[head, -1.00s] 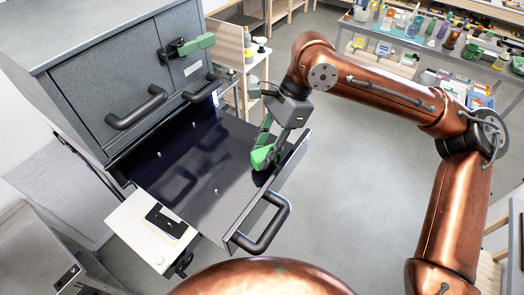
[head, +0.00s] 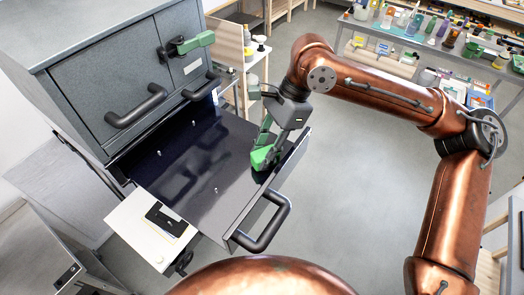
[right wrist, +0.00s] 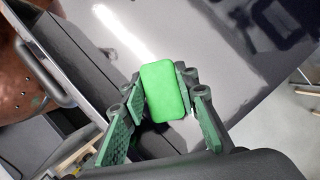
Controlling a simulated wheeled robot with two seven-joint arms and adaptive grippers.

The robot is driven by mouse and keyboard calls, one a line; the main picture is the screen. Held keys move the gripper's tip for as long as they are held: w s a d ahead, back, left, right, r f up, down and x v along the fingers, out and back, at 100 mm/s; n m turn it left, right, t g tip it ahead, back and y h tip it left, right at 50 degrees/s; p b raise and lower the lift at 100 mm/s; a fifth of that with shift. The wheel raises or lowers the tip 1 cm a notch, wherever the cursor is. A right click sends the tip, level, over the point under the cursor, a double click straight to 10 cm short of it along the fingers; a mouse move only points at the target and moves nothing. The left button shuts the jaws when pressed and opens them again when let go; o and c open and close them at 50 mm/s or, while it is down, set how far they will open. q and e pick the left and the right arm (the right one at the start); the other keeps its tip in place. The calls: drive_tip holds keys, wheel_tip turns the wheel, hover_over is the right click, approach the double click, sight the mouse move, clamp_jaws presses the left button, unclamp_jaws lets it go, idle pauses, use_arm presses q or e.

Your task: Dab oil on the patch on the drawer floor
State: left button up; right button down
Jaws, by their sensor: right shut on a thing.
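The drawer (head: 180,190) is pulled out below the grey cabinet, its dark, glossy floor facing up. Several small pale pegs or spots show on the floor. I cannot make out a separate patch among the reflections. My right gripper (head: 264,155) is at the drawer's right side, low over its floor. It is shut on a green rounded block (right wrist: 165,90), which sits between the fingers in the right wrist view. Whether the block touches the floor I cannot tell. No oil container can be picked out for certain. My left gripper is not in view.
The drawer's black handle (head: 265,222) juts out at the front. The cabinet (head: 110,75) has black handles and a green lever (head: 190,44). A bench (head: 420,45) with bottles stands at the back right. Floor between is clear.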

drive_tip(key=shift+f, duration=0.55)
idle(0.4)
drive_tip(key=shift+a, duration=0.1)
drive_tip(key=shift+w+a, duration=0.65)
drive_tip(key=shift+a, duration=0.25)
drive_tip(key=shift+w+a, duration=0.65)
drive_tip(key=shift+a, duration=0.2)
drive_tip(key=shift+w+a, duration=0.65)
drive_tip(key=shift+a, duration=0.25)
drive_tip(key=shift+s+d, duration=0.7)
drive_tip(key=shift+d, duration=0.25)
drive_tip(key=shift+s+d, duration=0.65)
drive_tip(key=shift+d, duration=0.3)
drive_tip(key=shift+s+d, duration=0.7)
drive_tip(key=shift+d, duration=0.25)
drive_tip(key=shift+a, duration=0.1)
